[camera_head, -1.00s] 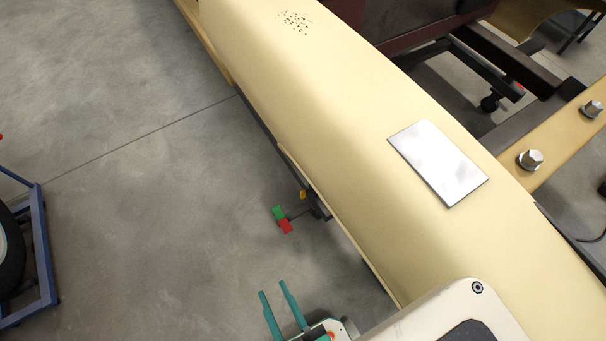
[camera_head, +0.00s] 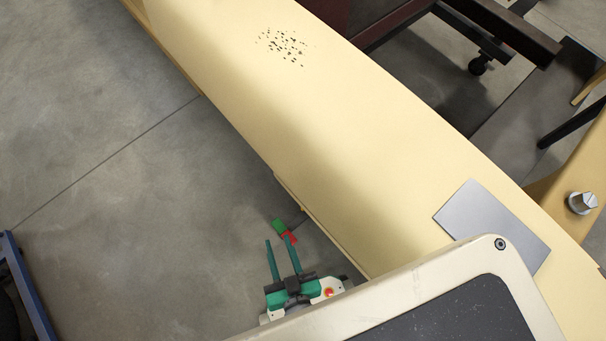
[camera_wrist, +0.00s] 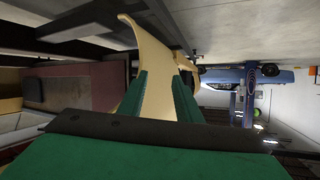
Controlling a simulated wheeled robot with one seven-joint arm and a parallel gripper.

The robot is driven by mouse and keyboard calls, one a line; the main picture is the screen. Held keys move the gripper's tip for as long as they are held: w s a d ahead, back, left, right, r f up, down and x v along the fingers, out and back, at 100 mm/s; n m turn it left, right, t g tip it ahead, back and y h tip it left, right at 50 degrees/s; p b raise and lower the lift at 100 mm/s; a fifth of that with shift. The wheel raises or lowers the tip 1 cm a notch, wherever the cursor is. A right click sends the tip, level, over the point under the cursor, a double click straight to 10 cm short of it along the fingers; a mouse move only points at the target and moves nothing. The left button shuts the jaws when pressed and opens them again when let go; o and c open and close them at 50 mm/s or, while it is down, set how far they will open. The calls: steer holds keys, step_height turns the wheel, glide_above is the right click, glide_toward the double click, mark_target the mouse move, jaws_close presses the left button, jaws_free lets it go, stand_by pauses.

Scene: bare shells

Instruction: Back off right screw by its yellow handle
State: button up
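A small handle with a green block (camera_head: 279,226) and a red block (camera_head: 290,236) sticks out from beside the edge of the cream shell (camera_head: 340,130). The yellow handle and the screw cannot be made out clearly now; a dark stub shows by the shell's edge. My gripper (camera_head: 279,240) has two long teal fingers spread apart, with nothing seen held. The right fingertip overlaps the red block in the head view; I cannot tell whether they touch. In the wrist view the fingers (camera_wrist: 161,85) are apart, with the cream shell (camera_wrist: 150,45) seen beyond.
The shell slants from upper left to lower right, close beside my gripper. A flat grey plate (camera_head: 490,222) lies on it. A bolt (camera_head: 582,203) stands on a beam at the right. A blue frame (camera_head: 28,290) stands at lower left. The floor on the left is clear.

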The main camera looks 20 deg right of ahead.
steer(key=w+a+f+m+g, duration=0.1)
steer(key=w+f+m+g, duration=0.25)
steer(key=f, duration=1.05)
steer(key=m+g+h, duration=0.4)
steer(key=m+g, duration=0.5)
glide_toward(303, 206)
steer(key=f, duration=0.2)
steer(key=shift+t, duration=0.25)
steer(key=x, duration=1)
steer(key=shift+d, duration=0.1)
steer(key=shift+c, duration=0.3)
jaws_close()
